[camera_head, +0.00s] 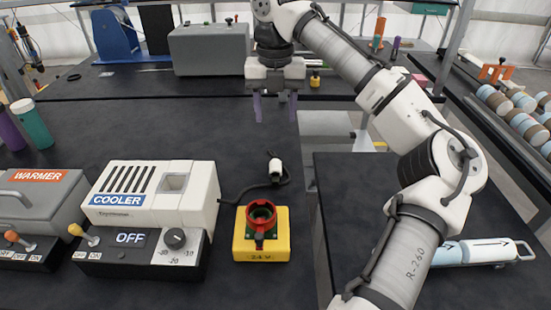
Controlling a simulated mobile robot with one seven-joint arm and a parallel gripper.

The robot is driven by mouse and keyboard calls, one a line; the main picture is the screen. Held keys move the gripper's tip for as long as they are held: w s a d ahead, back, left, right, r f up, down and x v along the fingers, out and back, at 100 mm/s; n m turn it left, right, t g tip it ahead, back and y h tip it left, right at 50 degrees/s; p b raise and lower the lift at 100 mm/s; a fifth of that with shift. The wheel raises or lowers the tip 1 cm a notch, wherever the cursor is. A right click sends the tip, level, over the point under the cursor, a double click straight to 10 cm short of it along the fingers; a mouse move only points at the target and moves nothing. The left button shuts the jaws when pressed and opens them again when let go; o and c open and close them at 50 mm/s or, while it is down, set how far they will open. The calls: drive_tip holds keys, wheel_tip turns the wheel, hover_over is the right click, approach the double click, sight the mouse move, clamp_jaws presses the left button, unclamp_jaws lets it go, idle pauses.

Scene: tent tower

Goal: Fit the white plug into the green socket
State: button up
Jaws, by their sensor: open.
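The white plug (275,170) has a dark end and stands on the black table right of the white cooler. A black cable (240,191) runs from it to the cooler.
The cooler (155,195) with its switch panel reading "OFF" stands left of the socket, and a grey warmer (45,198) is at far left. Purple and green bottles stand behind the warmer. The table middle is clear. A gap separates the right-hand table (345,215).

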sight(276, 161)
drive_tip(key=f, duration=0.9)
drive_tip(key=f+p, duration=0.1)
drive_tip(key=f, duration=0.3)
drive_tip(key=shift+s+f, duration=0.2)
drive_tip(key=shift+s, duration=0.15)
drive_tip(key=c, duration=1.1)
